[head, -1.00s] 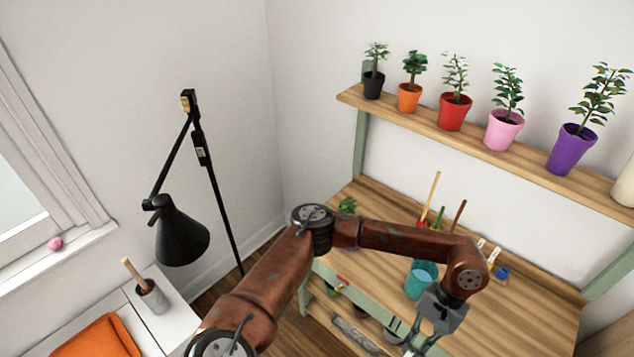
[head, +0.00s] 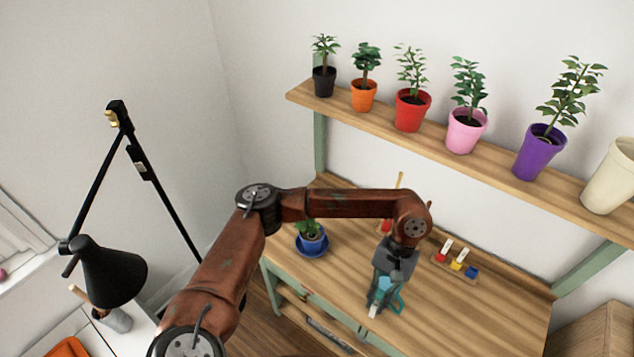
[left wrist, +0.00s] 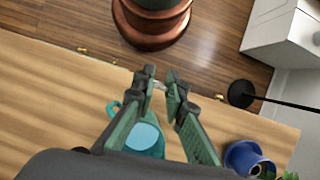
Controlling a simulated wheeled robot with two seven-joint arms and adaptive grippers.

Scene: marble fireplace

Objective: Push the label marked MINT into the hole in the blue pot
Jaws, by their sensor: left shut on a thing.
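The blue pot (head: 312,244) stands upright on a blue saucer on the bench, left of my gripper, with a small green plant in it. It also shows in the left wrist view (left wrist: 241,157), at lower right. Its hole cannot be made out. My left gripper (head: 375,304) points down over the bench, in front of the teal watering can (head: 396,302). In the left wrist view its fingertips (left wrist: 160,86) are closed on a small pale piece, likely the label (head: 373,312). Its writing is not readable. My right gripper is not in view.
A wooden holder (head: 455,266) with red, yellow and blue pieces and white labels stands right of my gripper. A shelf (head: 440,135) with several potted plants runs above the bench. A black lamp (head: 105,270) stands at left. The bench's right front is clear.

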